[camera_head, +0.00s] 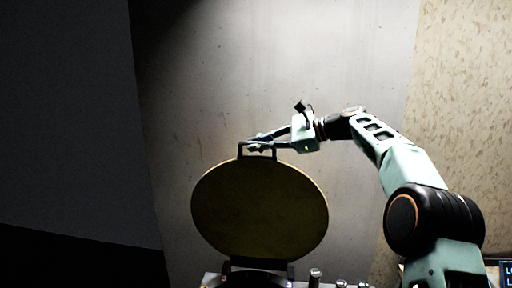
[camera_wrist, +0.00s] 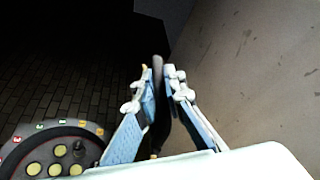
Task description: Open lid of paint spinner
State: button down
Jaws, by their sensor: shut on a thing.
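The paint spinner's lid (camera_head: 260,208) is a large round yellowish-brown disc, standing raised nearly upright in the head view. A dark handle (camera_head: 242,148) sticks up from its top edge. My gripper (camera_head: 258,143) is at this handle, its fingers shut on it. In the wrist view my gripper (camera_wrist: 160,85) has the dark handle bar (camera_wrist: 158,75) between its fingers. The spinner's base (camera_wrist: 75,128) shows at lower left in the wrist view, with a dark rim, coloured labels around it and several yellow round spots inside. Most of the base is hidden in the head view.
A grey wall panel (camera_head: 230,60) stands behind the lid, with a speckled tan panel (camera_head: 465,80) at right. Several small knobs (camera_head: 315,275) line the front below the lid. A dark brick-patterned floor (camera_wrist: 60,60) shows in the wrist view.

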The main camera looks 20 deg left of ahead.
jog(key=shift+w+a+r, duration=0.1)
jog(key=shift+w, duration=0.25)
dwell(0.3)
jog(key=c, duration=2)
grip_release()
jog(key=v, duration=1.2)
